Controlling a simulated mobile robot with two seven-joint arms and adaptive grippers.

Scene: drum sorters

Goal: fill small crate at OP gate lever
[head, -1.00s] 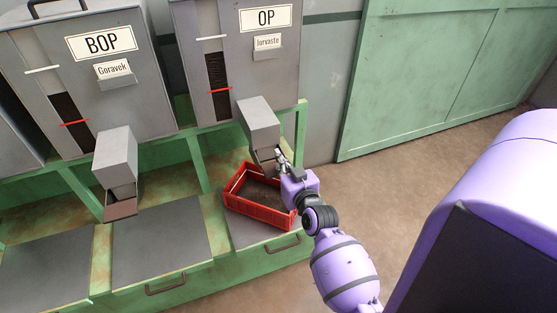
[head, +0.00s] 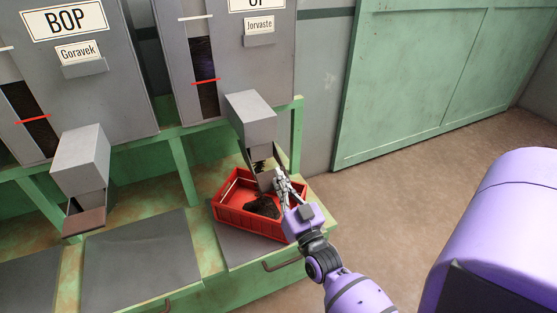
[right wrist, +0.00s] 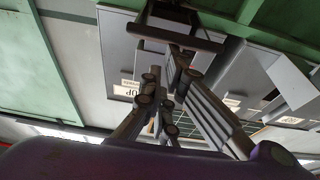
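The grey OP drum (head: 252,70) stands at the back, with its grey spout (head: 250,118) jutting forward. Dark material hangs below the spout opening, and a dark heap (head: 262,207) lies in the small red crate (head: 250,222) under it. The crate sits on a grey plate of the green bench. My right gripper (head: 281,180) is at the gate lever (head: 265,181), over the crate's right side. In the right wrist view the fingers (right wrist: 180,75) reach up to the dark lever frame (right wrist: 175,38); their grip is unclear. My left gripper is out of view.
The BOP drum (head: 75,90) and its spout (head: 80,160) stand to the left. The green bench (head: 185,170) runs along the drums, with a handle (head: 282,263) on its front. Open brown floor and a green wall panel (head: 430,75) lie to the right.

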